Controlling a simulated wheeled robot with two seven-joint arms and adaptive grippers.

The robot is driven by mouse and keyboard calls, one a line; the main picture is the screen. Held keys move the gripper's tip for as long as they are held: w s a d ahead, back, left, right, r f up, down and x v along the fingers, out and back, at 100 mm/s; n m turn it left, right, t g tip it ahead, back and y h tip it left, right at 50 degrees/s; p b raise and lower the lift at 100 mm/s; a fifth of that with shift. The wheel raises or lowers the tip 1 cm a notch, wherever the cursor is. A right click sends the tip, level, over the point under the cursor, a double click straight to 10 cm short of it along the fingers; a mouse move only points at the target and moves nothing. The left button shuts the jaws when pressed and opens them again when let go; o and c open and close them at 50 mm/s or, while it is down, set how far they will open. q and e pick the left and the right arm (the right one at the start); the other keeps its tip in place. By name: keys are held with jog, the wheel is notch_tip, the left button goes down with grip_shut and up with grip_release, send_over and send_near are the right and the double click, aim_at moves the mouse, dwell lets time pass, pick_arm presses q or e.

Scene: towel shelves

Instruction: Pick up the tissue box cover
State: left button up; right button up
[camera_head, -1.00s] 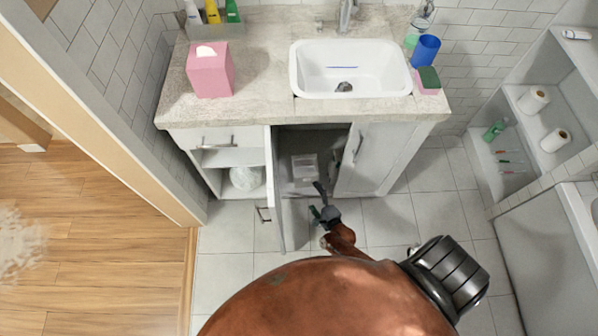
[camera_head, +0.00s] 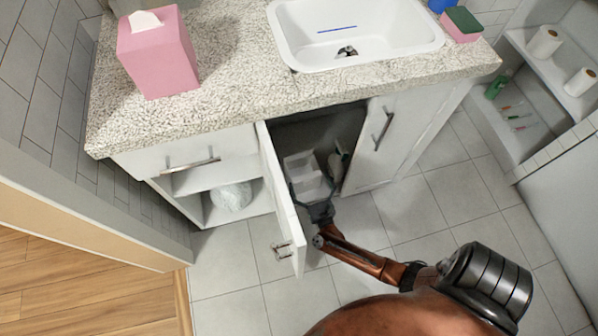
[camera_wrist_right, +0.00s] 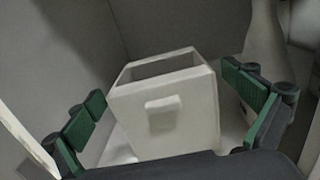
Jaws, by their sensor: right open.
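A white box (camera_wrist_right: 165,115) with an open top and a small raised block on its front stands inside the lower cabinet; it also shows in the head view (camera_head: 302,170). A pink tissue box (camera_head: 158,55) with a white tissue sticking out of its top stands on the counter at the left. I cannot tell which of the two is the tissue box cover. My right gripper (camera_head: 313,203) is at the cabinet opening, open and empty. In the right wrist view its green-padded fingers (camera_wrist_right: 172,103) appear on either side of the white box, with gaps. My left gripper is out of view.
The open cabinet door (camera_head: 280,200) stands just left of my right gripper. A pale bottle-like thing (camera_head: 337,162) stands right of the white box in the cabinet. The right door (camera_head: 395,145) is shut. The sink (camera_head: 355,40) is above. The floor in front is clear.

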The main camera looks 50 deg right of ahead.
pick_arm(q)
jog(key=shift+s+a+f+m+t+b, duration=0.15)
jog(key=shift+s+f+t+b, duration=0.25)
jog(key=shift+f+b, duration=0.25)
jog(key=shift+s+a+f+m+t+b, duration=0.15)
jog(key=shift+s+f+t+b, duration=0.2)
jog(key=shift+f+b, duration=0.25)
pick_arm(e)
jog(key=x, duration=0.6)
jog(key=shift+w+f, duration=0.25)
jog(key=shift+f, duration=0.05)
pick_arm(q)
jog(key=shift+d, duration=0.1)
pick_arm(e)
jog(key=c, duration=1.3)
jog(key=shift+c, duration=0.4)
jog(key=shift+r, duration=0.15)
